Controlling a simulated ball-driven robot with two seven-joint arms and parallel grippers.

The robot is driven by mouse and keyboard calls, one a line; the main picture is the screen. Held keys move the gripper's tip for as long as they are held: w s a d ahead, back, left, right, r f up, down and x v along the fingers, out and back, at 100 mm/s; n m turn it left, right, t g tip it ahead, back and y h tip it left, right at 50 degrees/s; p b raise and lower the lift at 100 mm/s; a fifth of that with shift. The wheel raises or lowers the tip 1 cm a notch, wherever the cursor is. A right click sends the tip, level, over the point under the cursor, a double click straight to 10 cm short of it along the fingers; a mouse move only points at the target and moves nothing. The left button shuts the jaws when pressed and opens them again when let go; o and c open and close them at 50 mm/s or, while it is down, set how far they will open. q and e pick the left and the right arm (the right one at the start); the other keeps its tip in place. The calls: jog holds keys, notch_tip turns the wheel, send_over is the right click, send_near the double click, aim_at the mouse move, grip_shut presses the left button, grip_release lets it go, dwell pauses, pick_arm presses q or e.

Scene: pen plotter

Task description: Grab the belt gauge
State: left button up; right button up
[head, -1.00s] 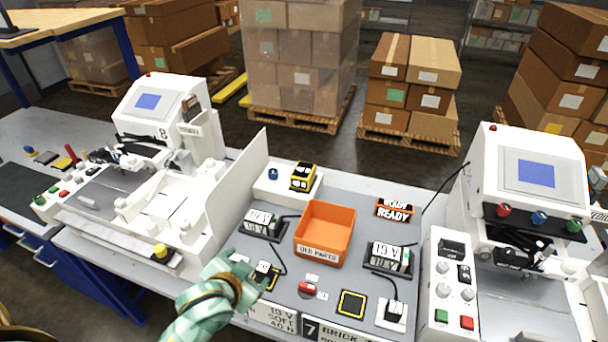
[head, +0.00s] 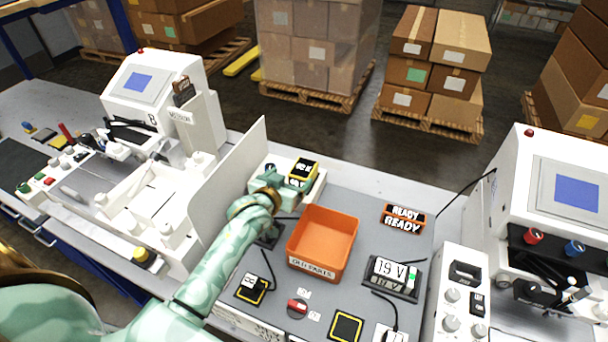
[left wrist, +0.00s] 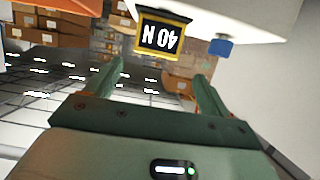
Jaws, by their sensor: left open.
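The belt gauge (head: 304,170) is a small black and yellow box standing on a white block (head: 314,192) at the back of the grey bench, behind the orange bin. In the left wrist view the gauge (left wrist: 163,36) shows an upside-down "40 N" and lies beyond and between my fingertips. My left gripper (head: 287,182) is just in front of the gauge and partly covers the block. In the left wrist view its two fingers (left wrist: 158,78) are spread, with nothing between them. My right gripper is out of view.
A blue knob (left wrist: 221,47) is beside the gauge. A white upright panel (head: 232,178) stands close left of my arm. The orange bin (head: 324,240) is to the right. A 19 V display (head: 391,277) and a READY sign (head: 403,219) are farther right.

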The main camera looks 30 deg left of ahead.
aim_at(303, 169)
pick_arm(q)
jog(key=x, duration=0.3)
jog(key=shift+f, duration=0.1)
jog(key=shift+w, duration=0.3)
jog(key=x, duration=0.1)
jog(key=b+x, duration=0.1)
jog(key=x, duration=0.3)
jog(key=shift+d+b, duration=0.4)
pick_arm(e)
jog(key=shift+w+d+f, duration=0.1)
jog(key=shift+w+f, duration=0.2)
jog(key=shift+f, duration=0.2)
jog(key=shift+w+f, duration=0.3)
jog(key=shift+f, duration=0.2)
pick_arm(q)
jog(key=c, duration=1.2)
jog(key=shift+c, duration=0.2)
